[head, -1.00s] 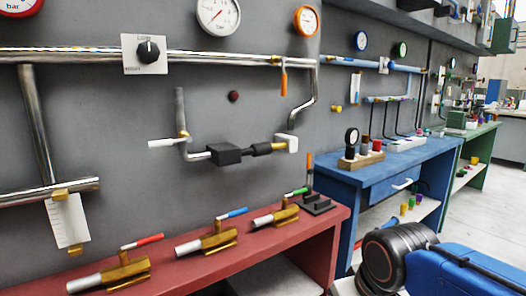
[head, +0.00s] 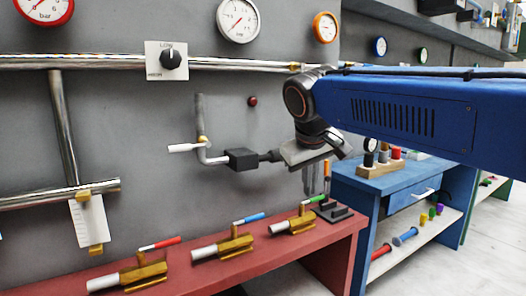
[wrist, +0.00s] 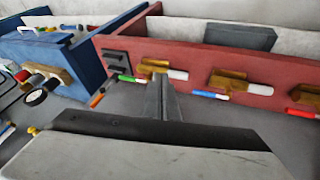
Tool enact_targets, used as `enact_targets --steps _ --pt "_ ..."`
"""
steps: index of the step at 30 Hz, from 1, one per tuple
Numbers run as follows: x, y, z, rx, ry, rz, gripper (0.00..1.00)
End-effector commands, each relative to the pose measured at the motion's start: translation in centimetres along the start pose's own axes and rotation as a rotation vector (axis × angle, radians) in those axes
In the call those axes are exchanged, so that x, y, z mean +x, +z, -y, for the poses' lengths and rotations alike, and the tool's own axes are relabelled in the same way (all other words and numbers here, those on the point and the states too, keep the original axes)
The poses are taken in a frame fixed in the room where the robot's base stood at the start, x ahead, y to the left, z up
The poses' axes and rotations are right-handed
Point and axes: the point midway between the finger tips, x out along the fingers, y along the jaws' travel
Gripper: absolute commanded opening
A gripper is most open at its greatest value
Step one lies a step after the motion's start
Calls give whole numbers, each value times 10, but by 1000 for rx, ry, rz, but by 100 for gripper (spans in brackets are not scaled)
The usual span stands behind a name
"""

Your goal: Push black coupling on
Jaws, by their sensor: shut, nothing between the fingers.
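The black coupling (head: 270,156) is on the wall pipe, just right of a black box (head: 242,159). Its right end and the white end piece of the pipe are hidden behind my wrist. My gripper (head: 316,180) hangs in front of the wall, right of the coupling, with its fingers pointing down. The fingers are shut together and empty. They also show in the wrist view (wrist: 162,98), over the red bench. The coupling does not show in the wrist view. I cannot tell whether my wrist touches it.
A red bench (head: 215,262) stands below, with brass valves carrying red, blue (head: 235,243) and green (head: 297,219) handles. A black stepped block (head: 336,212) sits at its right end. A blue bench (head: 388,181) stands further right. The wall left of the pipe has free room.

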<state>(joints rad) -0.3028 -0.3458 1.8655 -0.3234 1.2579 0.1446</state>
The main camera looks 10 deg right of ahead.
Motion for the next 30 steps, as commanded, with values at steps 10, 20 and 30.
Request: enact_targets --steps 10,20,30 --pt "-43 -112 24 -46 88 -34 0" --pt "-72 -180 52 -55 151 -67 0" --pt "-78 -192 57 -53 165 -74 0"
